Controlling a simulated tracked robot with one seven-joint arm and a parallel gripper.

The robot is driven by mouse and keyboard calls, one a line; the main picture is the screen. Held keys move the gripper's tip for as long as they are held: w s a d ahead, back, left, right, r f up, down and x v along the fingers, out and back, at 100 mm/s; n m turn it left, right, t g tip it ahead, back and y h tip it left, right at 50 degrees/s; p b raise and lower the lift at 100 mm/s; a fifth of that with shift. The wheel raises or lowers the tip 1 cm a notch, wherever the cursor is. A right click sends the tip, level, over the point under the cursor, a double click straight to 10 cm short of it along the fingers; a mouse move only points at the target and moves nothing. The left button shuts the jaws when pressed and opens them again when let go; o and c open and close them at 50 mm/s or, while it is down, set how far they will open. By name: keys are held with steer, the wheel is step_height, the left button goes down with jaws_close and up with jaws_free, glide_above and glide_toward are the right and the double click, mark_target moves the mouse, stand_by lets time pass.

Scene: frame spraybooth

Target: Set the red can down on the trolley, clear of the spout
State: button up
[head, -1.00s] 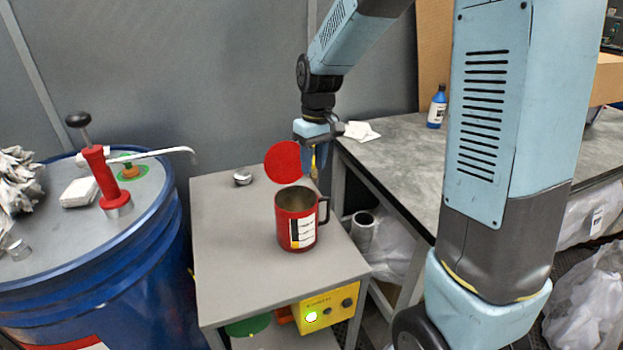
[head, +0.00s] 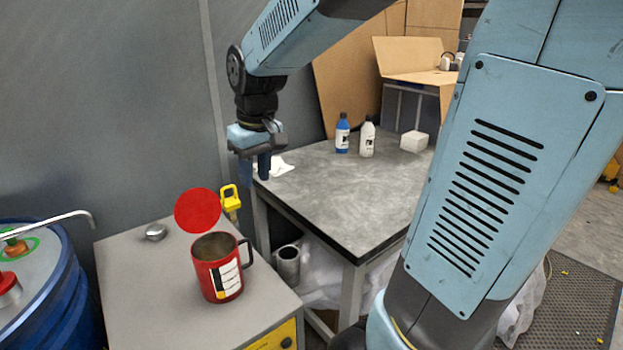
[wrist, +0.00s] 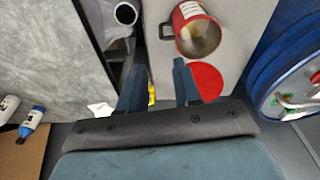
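The red can (head: 217,270), with a black handle and a white label, stands upright on the grey trolley top (head: 145,290); its open mouth shows in the wrist view (wrist: 197,36). The spout (head: 60,219) over the blue drum is left of the trolley, well apart from the can. A flat red disc (head: 198,210) shows just behind the can; I cannot tell whether it is joined to it. My gripper (head: 255,172) is above and behind the can, near the bench corner. Its fingers are apart with nothing held between them in the wrist view (wrist: 158,88).
A small metal cap (head: 155,232) sits on the trolley's back left. A yellow clip (head: 230,203) is at its back edge. The grey bench (head: 340,205) stands to the right, with a blue bottle (head: 342,134) and a white bottle (head: 367,138). The trolley's left side is clear.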

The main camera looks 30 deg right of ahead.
steer(key=s+d+r+m+t, duration=0.1)
steer(key=s+d, duration=0.2)
steer(key=s, duration=0.4)
steer(key=s+d+r+m+t, duration=0.2)
steer(key=s+d, duration=0.1)
steer(key=s, duration=0.4)
steer(key=shift+s+r+m+t+h, duration=0.15)
steer(key=shift+r+m+t+h, duration=0.15)
stand_by(0.5)
